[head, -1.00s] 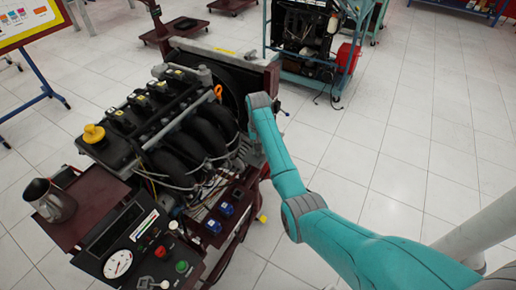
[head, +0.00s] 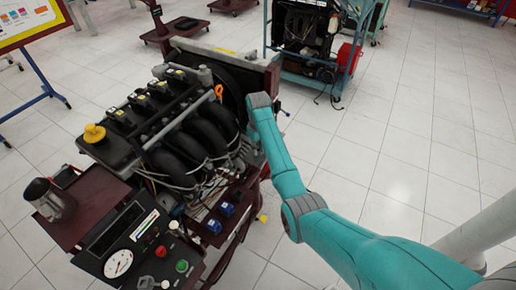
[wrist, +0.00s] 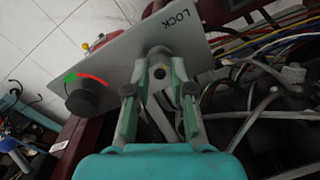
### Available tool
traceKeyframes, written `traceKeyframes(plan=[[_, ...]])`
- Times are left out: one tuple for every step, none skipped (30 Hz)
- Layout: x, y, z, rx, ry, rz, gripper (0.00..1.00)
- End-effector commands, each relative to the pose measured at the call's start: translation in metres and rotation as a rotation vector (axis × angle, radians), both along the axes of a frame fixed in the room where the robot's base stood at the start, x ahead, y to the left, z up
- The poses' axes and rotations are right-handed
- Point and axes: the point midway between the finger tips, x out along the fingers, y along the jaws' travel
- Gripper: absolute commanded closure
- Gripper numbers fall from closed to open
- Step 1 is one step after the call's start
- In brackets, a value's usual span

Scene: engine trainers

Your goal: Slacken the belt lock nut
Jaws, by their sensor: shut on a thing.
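The belt lock nut (wrist: 159,54) is a grey round piece on a metal plate (wrist: 122,54) marked LOCK, seen in the wrist view. My gripper (wrist: 161,80) is shut on the nut, with one green-grey finger on each side of it. The fingers partly cover the nut's sides. In the head view my teal arm reaches to the right side of the engine (head: 175,120); the gripper and the nut are hidden there.
A dark knob (wrist: 84,98) with a green and red arc stands left of the nut on the same plate. Several cables (wrist: 265,50) and hoses run close on the right. A control panel (head: 125,245) fronts the engine stand. Open tiled floor (head: 400,130) lies to the right.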

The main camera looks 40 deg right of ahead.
Motion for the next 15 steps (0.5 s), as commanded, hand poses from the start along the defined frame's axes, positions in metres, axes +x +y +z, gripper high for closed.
traceKeyframes(plan=[[0.0001,0.0001,0.0001,0.000,0.000,0.002,1.00],[0.0001,0.0001,0.0001,0.000,0.000,0.002,1.00],[0.0001,0.0001,0.0001,0.000,0.000,0.003,1.00],[0.0001,0.0001,0.0001,0.000,0.000,0.002,1.00],[0.0001,0.0001,0.0000,0.000,0.000,0.002,1.00],[0.0001,0.0001,0.0000,0.000,0.000,0.002,1.00],[0.0001,0.0001,0.0000,0.000,0.000,0.002,1.00],[0.0001,0.0001,0.0000,0.000,0.000,0.002,1.00],[0.0001,0.0001,0.0000,0.000,0.000,0.002,1.00],[0.0001,0.0001,0.0000,0.000,0.000,0.002,1.00],[0.0001,0.0001,0.0000,0.000,0.000,0.002,0.70],[0.0001,0.0001,0.0000,0.000,0.000,0.002,0.60],[0.0001,0.0001,0.0000,0.000,0.000,0.002,0.52],[0.0001,0.0001,0.0000,0.000,0.000,0.001,0.52],[0.0001,0.0001,0.0000,0.000,0.000,0.001,0.52]])
